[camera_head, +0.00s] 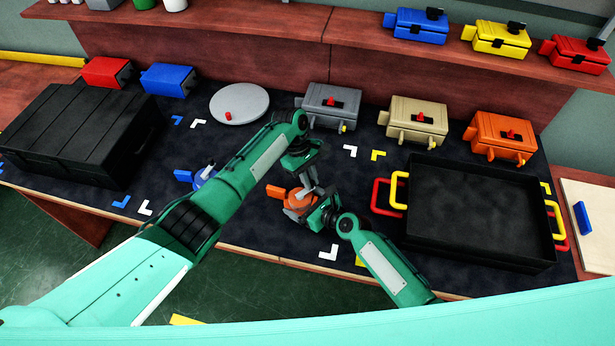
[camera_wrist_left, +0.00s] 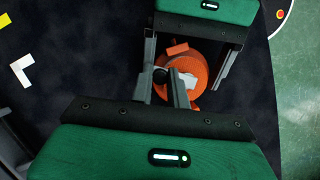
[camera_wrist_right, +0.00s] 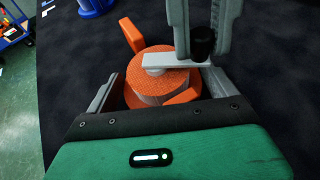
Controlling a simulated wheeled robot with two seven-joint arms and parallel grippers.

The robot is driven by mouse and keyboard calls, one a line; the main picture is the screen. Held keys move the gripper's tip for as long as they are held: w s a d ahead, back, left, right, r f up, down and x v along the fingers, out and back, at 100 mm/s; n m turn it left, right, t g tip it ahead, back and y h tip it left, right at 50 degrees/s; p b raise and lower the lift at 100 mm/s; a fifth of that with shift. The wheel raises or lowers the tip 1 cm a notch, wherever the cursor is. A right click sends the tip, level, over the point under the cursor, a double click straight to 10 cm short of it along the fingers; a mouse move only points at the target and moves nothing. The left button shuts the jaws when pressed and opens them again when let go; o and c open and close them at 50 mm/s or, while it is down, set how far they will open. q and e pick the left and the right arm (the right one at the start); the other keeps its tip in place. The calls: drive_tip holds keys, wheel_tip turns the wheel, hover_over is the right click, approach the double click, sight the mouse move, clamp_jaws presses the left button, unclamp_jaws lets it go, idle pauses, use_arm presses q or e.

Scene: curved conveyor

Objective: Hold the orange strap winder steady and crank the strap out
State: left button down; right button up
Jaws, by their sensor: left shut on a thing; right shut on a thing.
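The orange strap winder (camera_head: 298,200) stands on the dark mat between my two grippers; it also shows in the left wrist view (camera_wrist_left: 182,82) and the right wrist view (camera_wrist_right: 158,80). A light grey crank arm (camera_wrist_right: 172,61) lies across its top, with a black knob (camera_wrist_right: 203,42) at the end. My left gripper (camera_head: 310,183) comes from above and is shut on the crank knob (camera_wrist_left: 160,76). My right gripper (camera_head: 312,208) is low at the front right, its fingers around the winder's body. Part of the winder is hidden by the grippers.
A blue winder (camera_head: 203,177) stands to the left on the mat. A black tray (camera_head: 480,245) with red and yellow handles is at the right, a black case (camera_head: 70,130) at the left. Grey, tan and orange boxes (camera_head: 503,135) line the back.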

use_arm(q)
drive_tip(key=m, duration=0.1)
drive_tip(key=s+m+y, duration=0.1)
drive_tip(key=m, duration=0.1)
drive_tip(key=shift+s+d+m+g, duration=0.1)
drive_tip(key=shift+d+m+g, duration=0.2)
drive_tip(key=shift+d, duration=0.1)
drive_tip(key=shift+s+d+m+y, duration=0.1)
drive_tip(key=shift+s+m+y, duration=0.25)
drive_tip(key=shift+m, duration=0.5)
drive_tip(key=shift+s+d+m+y, duration=0.1)
drive_tip(key=shift+s+m+y, duration=0.2)
drive_tip(key=shift+m, duration=0.55)
drive_tip(key=c, duration=1.3)
unclamp_jaws()
drive_tip(key=shift+c, duration=0.2)
